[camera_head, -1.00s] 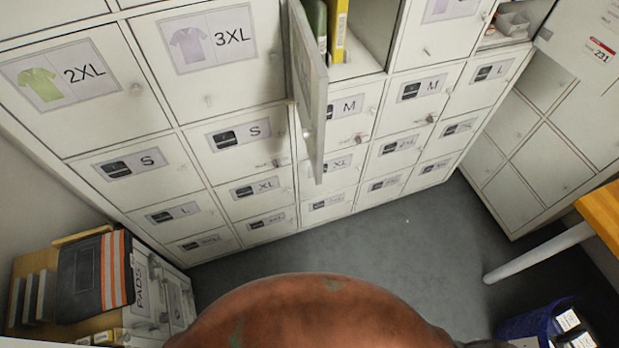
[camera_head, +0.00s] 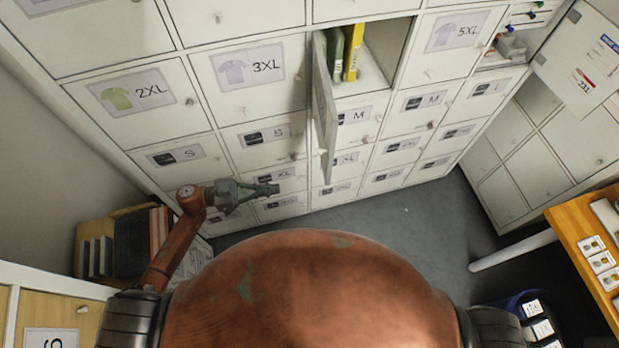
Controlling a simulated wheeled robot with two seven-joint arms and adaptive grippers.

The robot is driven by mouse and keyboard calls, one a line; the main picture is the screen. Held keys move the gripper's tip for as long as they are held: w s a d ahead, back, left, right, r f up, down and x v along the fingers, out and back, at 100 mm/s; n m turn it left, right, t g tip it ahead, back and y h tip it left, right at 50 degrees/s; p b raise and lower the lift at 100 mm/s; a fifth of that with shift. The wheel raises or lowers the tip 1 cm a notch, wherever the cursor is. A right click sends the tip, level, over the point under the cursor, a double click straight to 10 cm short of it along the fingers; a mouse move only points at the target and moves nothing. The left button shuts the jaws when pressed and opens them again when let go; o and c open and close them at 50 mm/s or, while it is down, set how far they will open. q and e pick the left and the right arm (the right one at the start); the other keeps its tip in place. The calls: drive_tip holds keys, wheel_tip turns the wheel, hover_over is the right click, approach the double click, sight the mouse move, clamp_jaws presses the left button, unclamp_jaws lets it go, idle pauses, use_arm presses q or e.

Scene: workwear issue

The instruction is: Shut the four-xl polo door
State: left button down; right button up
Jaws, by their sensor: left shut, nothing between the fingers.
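The open door (camera_head: 324,110) stands out from the locker wall between the 3XL polo door (camera_head: 247,75) and the 5XL polo door (camera_head: 455,33). I see it nearly edge-on, so its label is hidden. My left gripper (camera_head: 274,190) is shut and empty, pointing right. In the picture it lies below and left of the open door, apart from it, in front of the lower small doors. My right gripper is not in view.
A cabinet with folders (camera_head: 125,240) is at the lower left. The grey floor (camera_head: 400,225) in the middle is clear.

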use_arm(q)
drive_tip(key=w+d+b, duration=0.2)
drive_tip(key=d, duration=1.1)
drive_tip(key=shift+w+d, duration=0.15)
drive_tip(key=shift+d, duration=0.25)
drive_tip(key=shift+r, duration=0.1)
